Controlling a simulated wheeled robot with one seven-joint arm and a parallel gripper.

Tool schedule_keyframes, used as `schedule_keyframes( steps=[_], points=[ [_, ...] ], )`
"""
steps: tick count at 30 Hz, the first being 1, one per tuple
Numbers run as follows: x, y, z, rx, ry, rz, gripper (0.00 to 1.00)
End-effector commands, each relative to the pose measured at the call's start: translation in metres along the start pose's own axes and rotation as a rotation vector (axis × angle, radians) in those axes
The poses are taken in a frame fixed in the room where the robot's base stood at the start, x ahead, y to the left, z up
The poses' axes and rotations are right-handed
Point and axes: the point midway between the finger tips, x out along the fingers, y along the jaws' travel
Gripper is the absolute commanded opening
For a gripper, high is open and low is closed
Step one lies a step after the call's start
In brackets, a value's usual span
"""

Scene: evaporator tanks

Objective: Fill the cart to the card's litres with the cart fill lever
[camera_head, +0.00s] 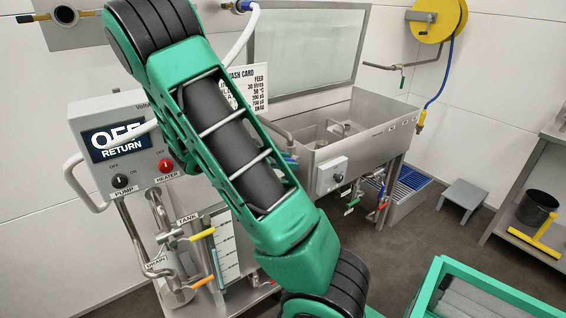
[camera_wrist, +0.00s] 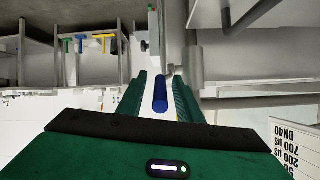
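A blue handle (camera_wrist: 160,93) lies between the two green fingers of my gripper (camera_wrist: 161,100) in the wrist view. Narrow gaps show on both sides, so the fingers look open around it. No label on this handle is readable, so I cannot confirm it is the cart fill lever. In the head view my arm crosses the middle and hides my gripper. The wash card (camera_head: 250,88) is partly covered by my arm; its feed line seems to read 30 litres. The cart (camera_head: 203,262) with a graduated tank panel stands at lower left, partly behind my arm.
The control box (camera_head: 125,150) shows OFF RETURN, with pump and heater knobs. A steel sink (camera_head: 365,135) with red and green valves stands behind. A step stool (camera_head: 463,196) and a black bucket (camera_head: 537,207) are right.

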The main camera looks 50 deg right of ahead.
Motion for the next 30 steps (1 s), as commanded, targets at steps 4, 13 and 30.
schedule_keyframes(
  steps=[4, 13, 30],
  points=[
    [-0.012, -0.002, 0.001, 0.000, -0.002, -0.004, 0.33],
    [-0.067, -0.002, 0.001, -0.001, -0.002, -0.004, 0.33],
    [-0.107, 0.000, 0.001, -0.002, 0.000, 0.002, 0.33]
  ],
)
